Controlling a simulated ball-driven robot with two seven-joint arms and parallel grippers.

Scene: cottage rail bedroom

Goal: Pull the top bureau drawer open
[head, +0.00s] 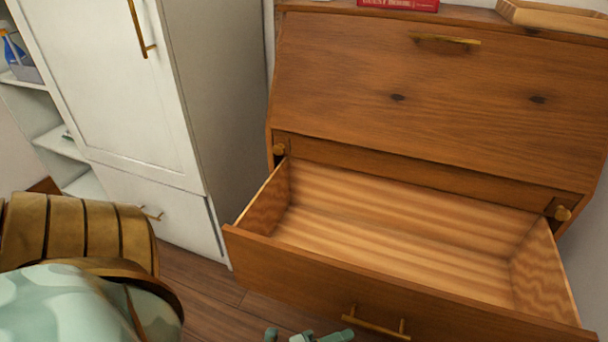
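The wooden bureau (400,85) stands at the right in the head view. Its top drawer (400,296) stands pulled well out below the closed slanted front, and its pale striped inside is empty. The brass bar handle (376,328) on the drawer front is bare, with nothing gripping it. Part of one of my grippers (308,337), grey-green, shows at the bottom edge, left of the handle and apart from it. The rest is cut off, so I cannot tell which arm it belongs to or how far its fingers are apart. No other gripper shows.
A white cabinet (115,80) with brass handles stands left of the bureau, with open shelves beside it. A red book (398,4) and a wooden tray (555,17) lie on the bureau top.

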